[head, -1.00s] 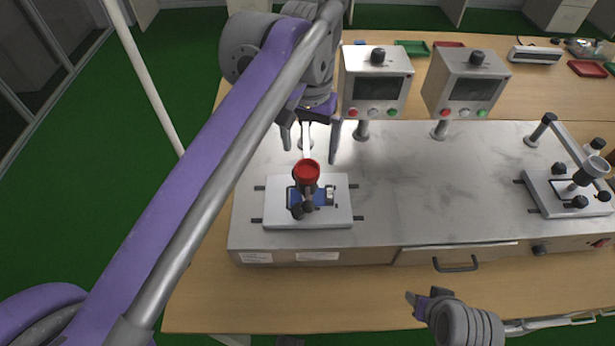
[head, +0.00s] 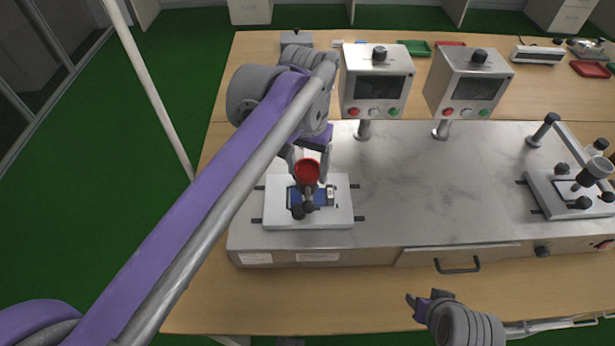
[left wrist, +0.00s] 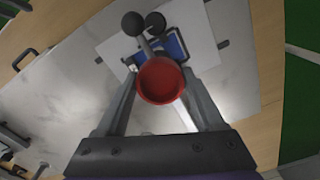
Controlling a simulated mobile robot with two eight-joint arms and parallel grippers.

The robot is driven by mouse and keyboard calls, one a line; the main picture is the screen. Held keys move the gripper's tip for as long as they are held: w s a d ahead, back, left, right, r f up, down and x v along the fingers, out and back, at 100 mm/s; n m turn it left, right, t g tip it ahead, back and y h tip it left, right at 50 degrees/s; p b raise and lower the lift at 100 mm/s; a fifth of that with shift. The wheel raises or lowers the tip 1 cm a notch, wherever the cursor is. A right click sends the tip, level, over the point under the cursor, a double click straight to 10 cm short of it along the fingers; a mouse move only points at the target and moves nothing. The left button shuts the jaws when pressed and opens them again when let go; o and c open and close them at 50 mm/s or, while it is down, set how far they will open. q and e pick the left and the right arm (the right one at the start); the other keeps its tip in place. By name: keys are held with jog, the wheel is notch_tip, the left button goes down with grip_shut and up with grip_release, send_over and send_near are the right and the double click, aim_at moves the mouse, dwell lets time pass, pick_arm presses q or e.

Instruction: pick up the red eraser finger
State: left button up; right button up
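The red eraser finger (head: 307,172) shows as a round red cup on top of a fixture on a white plate (head: 335,214) at the left of the metal bench. My left gripper (head: 308,168) is open. Its fingers stand on both sides of the red cup. In the left wrist view, the red eraser finger (left wrist: 160,80) lies between the fingertips of the left gripper (left wrist: 159,76); whether they touch it I cannot tell. My right gripper (head: 424,304) is low in the head view, away from the fixture; its finger opening is unclear.
Two control boxes with buttons, a left one (head: 377,85) and a right one (head: 468,85), stand on posts behind the plate. A second fixture (head: 575,193) is at the far right. The bench's middle (head: 430,185) is clear.

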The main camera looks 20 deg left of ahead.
aim_at(307, 173)
pick_arm(q)
jog(key=c, duration=0.9)
notch_tip(307, 173, up, 10)
jog(key=p, duration=0.1)
jog(key=shift+p, duration=0.35)
